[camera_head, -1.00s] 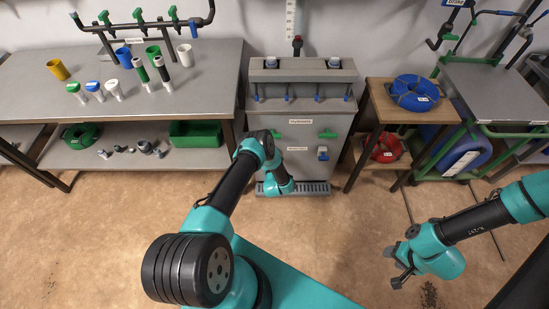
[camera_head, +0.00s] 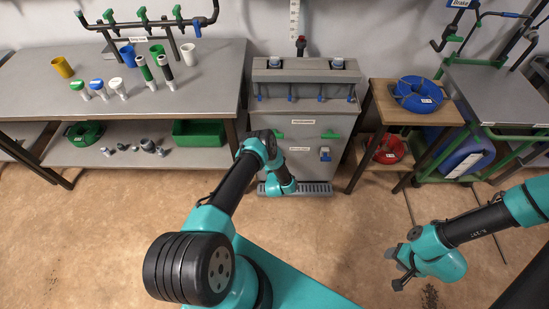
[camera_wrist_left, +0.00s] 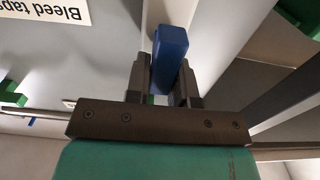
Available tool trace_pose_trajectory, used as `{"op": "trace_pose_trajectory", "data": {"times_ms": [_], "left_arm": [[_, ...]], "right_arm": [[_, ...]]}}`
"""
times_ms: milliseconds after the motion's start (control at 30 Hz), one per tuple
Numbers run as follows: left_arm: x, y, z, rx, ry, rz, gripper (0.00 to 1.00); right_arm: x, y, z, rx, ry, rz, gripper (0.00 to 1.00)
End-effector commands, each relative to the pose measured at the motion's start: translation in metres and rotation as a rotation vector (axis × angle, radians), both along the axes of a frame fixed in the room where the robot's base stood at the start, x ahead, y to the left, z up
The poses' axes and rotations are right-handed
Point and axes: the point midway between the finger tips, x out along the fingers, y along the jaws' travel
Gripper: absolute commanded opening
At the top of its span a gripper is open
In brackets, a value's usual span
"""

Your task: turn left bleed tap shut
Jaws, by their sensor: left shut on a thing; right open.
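In the left wrist view, my left gripper (camera_wrist_left: 166,72) is shut on a blue tap handle (camera_wrist_left: 171,50), one finger on each side of it. The white label reading "Bleed taps" (camera_wrist_left: 45,10) shows upside down beside it. In the head view, my left arm reaches to the front of the grey cabinet (camera_head: 308,172) and hides the left bleed tap and the left gripper's fingers. The right bleed tap (camera_head: 324,154), with a blue handle, is in plain sight on the cabinet front. My right gripper (camera_head: 395,268) is open and empty above the floor at the right.
Green handles (camera_head: 331,135) sit above the bleed taps on the cabinet. A drain grating (camera_head: 313,188) lies at its foot. A workbench (camera_head: 205,85) with pipe parts stands at left. A wooden stand (camera_head: 385,93) with a blue hose coil (camera_head: 418,94) stands at right. The floor in front is clear.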

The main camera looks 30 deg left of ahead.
Motion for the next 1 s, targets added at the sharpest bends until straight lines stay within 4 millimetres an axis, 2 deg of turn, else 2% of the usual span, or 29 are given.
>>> {"op": "trace_pose_trajectory", "data": {"times_ms": [367,1000], "left_arm": [[0.002,-0.003,0.000,0.139,0.081,0.000,0.00],[0.006,-0.011,-0.005,0.641,0.370,-0.001,0.00]], "right_arm": [[0.000,0.000,0.000,0.000,0.000,0.000,0.48],[0.000,0.000,0.000,0.000,0.000,0.000,0.48]]}}
